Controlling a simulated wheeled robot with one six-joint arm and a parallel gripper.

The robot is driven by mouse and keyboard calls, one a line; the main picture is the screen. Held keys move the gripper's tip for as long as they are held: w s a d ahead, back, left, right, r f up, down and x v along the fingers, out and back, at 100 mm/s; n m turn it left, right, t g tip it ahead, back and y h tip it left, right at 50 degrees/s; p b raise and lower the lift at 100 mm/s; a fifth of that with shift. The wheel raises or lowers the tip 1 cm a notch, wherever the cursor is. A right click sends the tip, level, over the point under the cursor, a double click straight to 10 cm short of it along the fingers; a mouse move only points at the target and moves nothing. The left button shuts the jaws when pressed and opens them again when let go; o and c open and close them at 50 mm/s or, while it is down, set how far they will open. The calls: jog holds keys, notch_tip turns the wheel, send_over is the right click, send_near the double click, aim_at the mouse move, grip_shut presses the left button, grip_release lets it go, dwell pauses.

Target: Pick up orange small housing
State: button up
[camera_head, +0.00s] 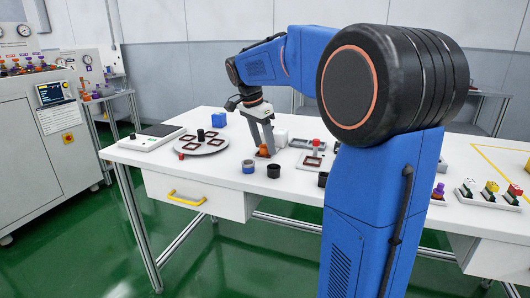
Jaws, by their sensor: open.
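A small orange piece (262,153), which looks like the orange small housing, stands on the white table (225,177). My gripper (264,148) points down right over it from my blue arm. The jaws are open, and the fingertips are at the height of the orange piece. They partly cover it, and I cannot tell whether they touch it.
A round grey plate (218,144) with dark red square frames lies to the left. A blue ring (248,167) and a black cup (273,171) stand in front. A blue block (220,118) stands behind. Red-framed trays (314,162) lie to the right, partly behind my arm.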

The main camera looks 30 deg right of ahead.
jog(key=c, duration=1.2)
jog(key=shift+r, duration=0.15)
